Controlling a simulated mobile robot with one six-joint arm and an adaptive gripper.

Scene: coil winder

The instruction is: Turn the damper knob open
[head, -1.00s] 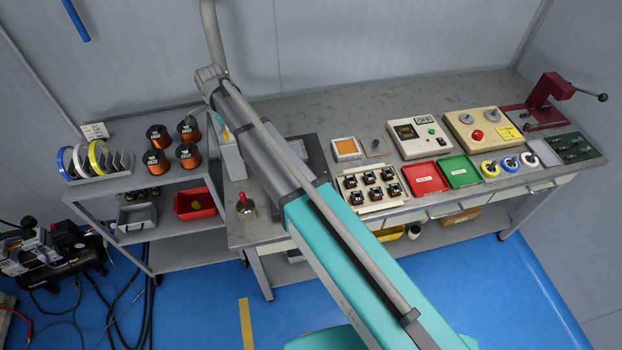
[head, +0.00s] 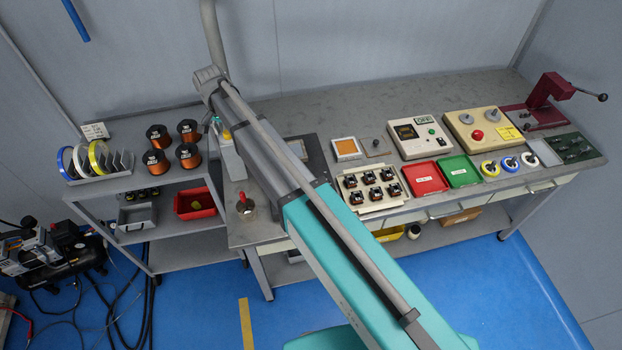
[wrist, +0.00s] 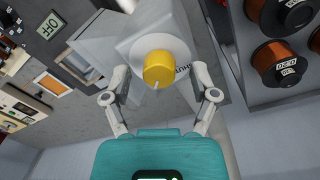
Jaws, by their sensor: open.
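The damper knob (wrist: 158,68) is a yellow round knob with a small white pointer mark on its near edge in the wrist view. It sits on a white round plate (wrist: 128,50) on a grey housing; lettering beside it is partly covered. My gripper (wrist: 159,72) is open, with one finger on each side of the knob. Gaps show between both fingers and the knob; I cannot tell whether the tips reach its depth. In the head view my arm hides most of this area, and a small yellow patch (head: 227,135) shows beside the arm's end.
Copper wire spools (head: 157,136) stand on the shelf rack (head: 130,180) left of the arm. A red-handled tool (head: 241,198) stands on the bench corner. A control box (head: 418,136), red tray (head: 425,178) and green tray (head: 459,171) lie further right.

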